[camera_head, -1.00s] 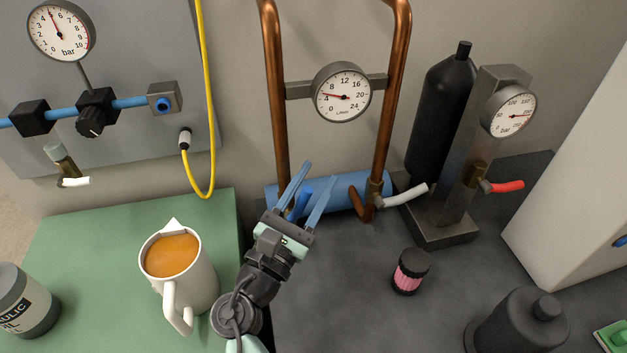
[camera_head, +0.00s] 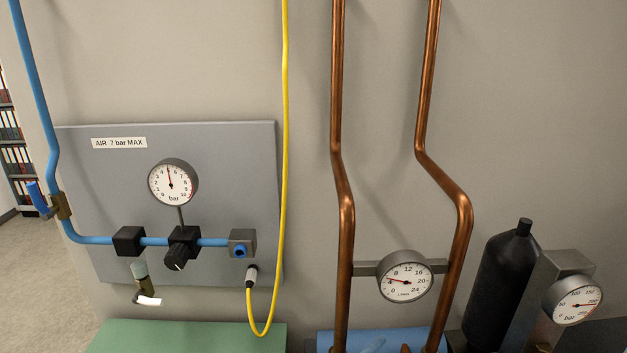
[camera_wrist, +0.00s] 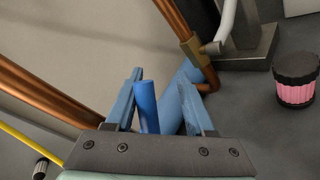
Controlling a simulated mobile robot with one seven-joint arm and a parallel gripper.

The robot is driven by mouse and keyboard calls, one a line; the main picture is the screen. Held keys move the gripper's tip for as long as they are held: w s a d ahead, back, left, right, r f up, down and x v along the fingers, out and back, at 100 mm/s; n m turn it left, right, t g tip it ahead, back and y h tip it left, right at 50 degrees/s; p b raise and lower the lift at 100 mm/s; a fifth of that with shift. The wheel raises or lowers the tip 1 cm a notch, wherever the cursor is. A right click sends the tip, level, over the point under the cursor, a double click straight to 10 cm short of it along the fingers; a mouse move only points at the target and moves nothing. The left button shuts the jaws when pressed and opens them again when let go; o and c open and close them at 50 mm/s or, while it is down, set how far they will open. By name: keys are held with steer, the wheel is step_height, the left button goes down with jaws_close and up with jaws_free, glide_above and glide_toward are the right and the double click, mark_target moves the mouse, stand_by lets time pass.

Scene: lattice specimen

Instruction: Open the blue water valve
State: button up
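My gripper (camera_wrist: 165,88) is open in the wrist view, with its two light-blue fingers spread apart. A darker blue lever handle (camera_wrist: 147,107) stands between them, nearer the left finger, with a gap to the right finger. I cannot tell whether it touches the left finger. Its valve body is hidden. The copper pipes (camera_wrist: 57,78) run past on the left of the wrist view and rise up the wall in the head view (camera_head: 343,210). The flow gauge (camera_head: 405,277) between them has its needle near 4. In the head view the lever is out of frame.
A light-blue cylinder (camera_wrist: 185,80) lies behind the fingers. A pink-and-black knob-like object (camera_wrist: 296,80) stands at right. Another blue-handled valve (camera_head: 38,198) sits on the blue air pipe at far left.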

steer(key=s+a+r+m+y+b, duration=0.1)
steer(key=s+a+b, duration=0.1)
steer(key=s+a, duration=0.6)
steer(key=w+a+r+m+t+y+b, duration=0.1)
steer(key=w+r+m+t+y+b, duration=0.15)
steer(key=r+m, duration=0.4)
steer(key=w+a+r+m+t+y+b, duration=0.1)
steer(key=w+r+m+t+y, duration=0.15)
steer(key=r, duration=0.75)
steer(key=s+a+r+m+t+y+b, duration=0.1)
steer(key=r+m+t, duration=0.2)
steer(key=r, duration=0.5)
steer(key=s+a+r+m+t+y+b, duration=0.1)
steer(key=s+r+m+t, duration=0.1)
steer(key=r, duration=0.6)
steer(key=shift+s+r+m+t, duration=0.25)
steer(key=shift+r+m+t, duration=0.15)
steer(key=shift+m, duration=0.2)
